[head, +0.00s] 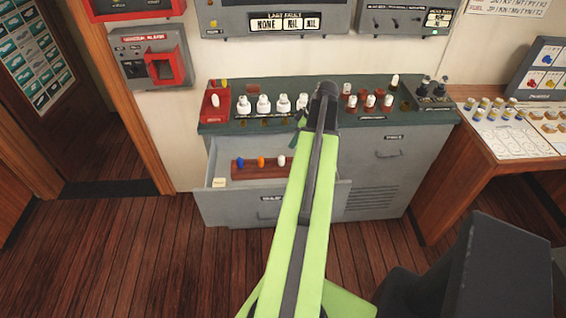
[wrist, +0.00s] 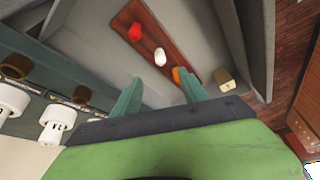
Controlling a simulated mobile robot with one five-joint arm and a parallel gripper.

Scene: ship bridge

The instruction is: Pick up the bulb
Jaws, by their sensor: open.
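A wooden rack (head: 250,171) lies in the open drawer (head: 224,193). It holds a blue bulb (head: 240,162), an orange bulb (head: 261,162) and a white bulb (head: 282,160) in the head view. The wrist view shows a red bulb (wrist: 134,32), the white bulb (wrist: 160,56) and the orange bulb (wrist: 181,75), partly behind a fingertip. My gripper (wrist: 158,83) is open and empty, above the drawer, its fingers pointing toward the rack. Blue does not show in the wrist view. My arm hides the red bulb in the head view.
White lamp fittings (head: 264,103) and a red tray (head: 215,101) stand on the green countertop (head: 240,122) behind the drawer. A small cream block (head: 219,182) sits at the drawer's front left corner. A wooden desk (head: 440,192) stands at right. The floor left of the drawer is clear.

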